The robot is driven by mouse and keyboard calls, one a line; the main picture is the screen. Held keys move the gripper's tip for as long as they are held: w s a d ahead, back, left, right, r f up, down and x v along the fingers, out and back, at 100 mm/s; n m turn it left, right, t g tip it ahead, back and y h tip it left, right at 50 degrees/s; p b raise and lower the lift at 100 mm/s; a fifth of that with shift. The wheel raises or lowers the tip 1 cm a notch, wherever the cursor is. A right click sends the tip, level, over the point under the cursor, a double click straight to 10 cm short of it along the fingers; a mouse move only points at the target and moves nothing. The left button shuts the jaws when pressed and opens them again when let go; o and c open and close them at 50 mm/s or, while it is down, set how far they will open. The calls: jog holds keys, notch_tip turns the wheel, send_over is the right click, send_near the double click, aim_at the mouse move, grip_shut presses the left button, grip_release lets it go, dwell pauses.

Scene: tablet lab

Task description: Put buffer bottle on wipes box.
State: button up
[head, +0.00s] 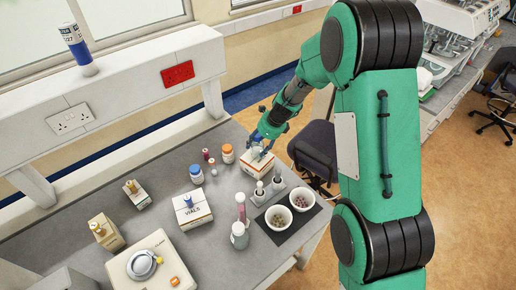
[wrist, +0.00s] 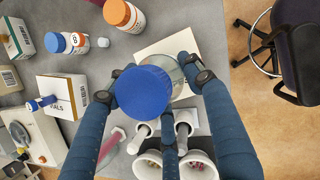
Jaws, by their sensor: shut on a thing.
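The buffer bottle (wrist: 143,93) has a wide blue cap, seen from above in the wrist view, with part of a clear body beside it. My gripper (wrist: 158,78) is shut on it, with dark blue fingers around its sides. The wipes box (wrist: 152,51) is white and lies directly beneath the bottle in the wrist view. In the head view the wipes box (head: 258,166) stands near the table's far right edge, under my gripper (head: 262,145). The fingers largely hide the bottle there. I cannot tell whether its base touches the box top.
Two white cylinders with pestles (head: 259,193) stand close in front of the box. Two white bowls (head: 279,217) rest on a dark mat. An orange-capped bottle (head: 228,153) stands left of the box. A vials box (head: 192,211) is farther left. A chair (head: 316,148) is beyond the table edge.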

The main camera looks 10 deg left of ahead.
jog(key=shift+f, duration=0.65)
jog(key=shift+f, duration=0.15)
jog(key=o, duration=1.5)
jog(key=shift+v, duration=6.15)
